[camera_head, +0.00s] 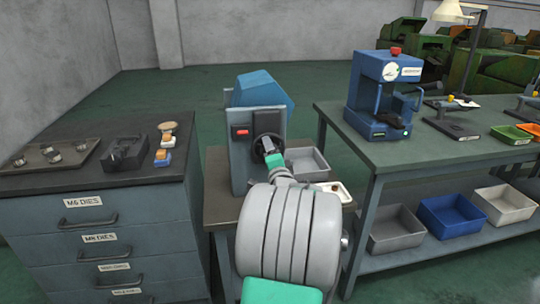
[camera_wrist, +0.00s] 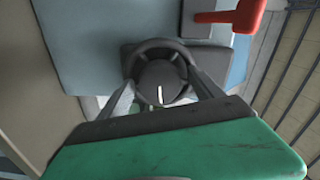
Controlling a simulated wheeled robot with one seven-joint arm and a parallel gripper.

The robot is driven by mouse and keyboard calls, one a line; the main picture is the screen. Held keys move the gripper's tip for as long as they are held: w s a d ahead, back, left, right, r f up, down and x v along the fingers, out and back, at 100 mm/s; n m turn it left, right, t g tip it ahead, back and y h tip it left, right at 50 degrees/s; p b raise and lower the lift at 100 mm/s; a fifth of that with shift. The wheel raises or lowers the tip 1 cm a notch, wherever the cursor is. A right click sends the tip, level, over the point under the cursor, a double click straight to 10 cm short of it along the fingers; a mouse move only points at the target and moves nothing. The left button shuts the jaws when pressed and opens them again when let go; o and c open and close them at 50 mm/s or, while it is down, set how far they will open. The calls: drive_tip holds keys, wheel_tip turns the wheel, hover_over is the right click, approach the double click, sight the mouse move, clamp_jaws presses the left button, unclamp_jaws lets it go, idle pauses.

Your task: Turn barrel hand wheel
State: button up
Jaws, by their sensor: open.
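In the wrist view the wheel (camera_wrist: 161,48) shows as a dark ring around a round hub (camera_wrist: 160,82) with a white mark. My gripper (camera_wrist: 163,100) is open, with one finger at each side of the hub. The fingertips are close to the wheel; I cannot tell whether they touch it. In the head view my gripper (camera_head: 271,156) is in front of the wheel and hides part of it.
A red handle (camera_wrist: 238,17) is at upper right in the wrist view. A grey tray (camera_head: 307,163) is right of the machine. A drawer cabinet (camera_head: 95,225) stands left, and a green-topped bench (camera_head: 400,155) with a blue press (camera_head: 384,90) stands right.

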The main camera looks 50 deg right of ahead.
drive_tip(key=v, duration=0.7)
drive_tip(key=shift+s+a, duration=0.25)
drive_tip(key=w+a+n+g+y+p, duration=0.1)
drive_tip(key=w+a+n+y+p, duration=0.3)
drive_tip(key=a, duration=0.6)
drive_tip(key=w+a+n+y+p, duration=0.35)
drive_tip(key=w+a+n, duration=0.25)
drive_tip(key=a, duration=0.4)
drive_tip(key=s+a+r+n+g+y+p, duration=0.1)
drive_tip(key=s+a+n+g+y+p, duration=0.25)
drive_tip(key=a+n, duration=0.65)
drive_tip(key=s+a+r+n+g+p, duration=0.1)
drive_tip(key=s+a+n+g+p, duration=0.2)
drive_tip(key=s+a, duration=0.8)
drive_tip(key=a+g+p, duration=0.1)
drive_tip(key=a+g, duration=0.1)
drive_tip(key=a, duration=0.1)
drive_tip(key=shift+n+g+y, duration=0.3)
drive_tip(key=shift+g, duration=0.05)
